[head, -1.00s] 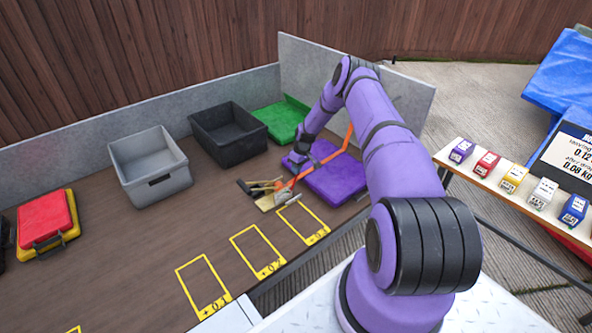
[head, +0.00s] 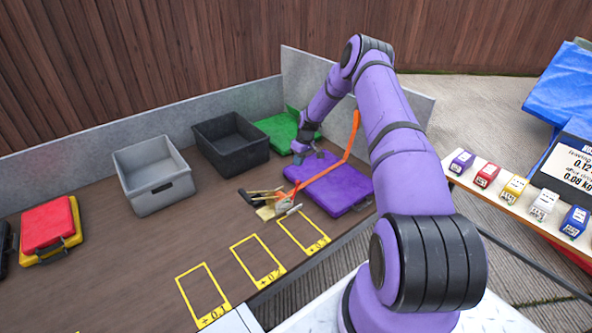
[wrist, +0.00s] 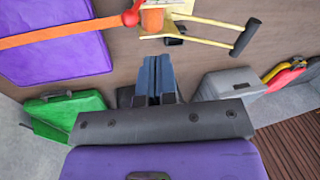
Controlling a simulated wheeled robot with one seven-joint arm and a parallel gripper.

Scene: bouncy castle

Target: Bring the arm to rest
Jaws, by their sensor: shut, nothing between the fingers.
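My purple arm (head: 405,150) reaches out over the wooden table and bends down at its elbow toward the back. My gripper (head: 300,156) hangs over the table just left of the purple case (head: 330,185), near the green case. In the wrist view my gripper's blue-grey fingers (wrist: 157,78) are together, with nothing between them. The fingertips appear apart from the things below, though the exact height cannot be told.
A black bin (head: 230,150) and a grey bin (head: 152,178) stand left of my gripper. The green case (head: 275,132) lies behind. An orange strap (head: 335,165) crosses the purple case to a yellow-handled tool (head: 268,200). Red case (head: 48,225) far left.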

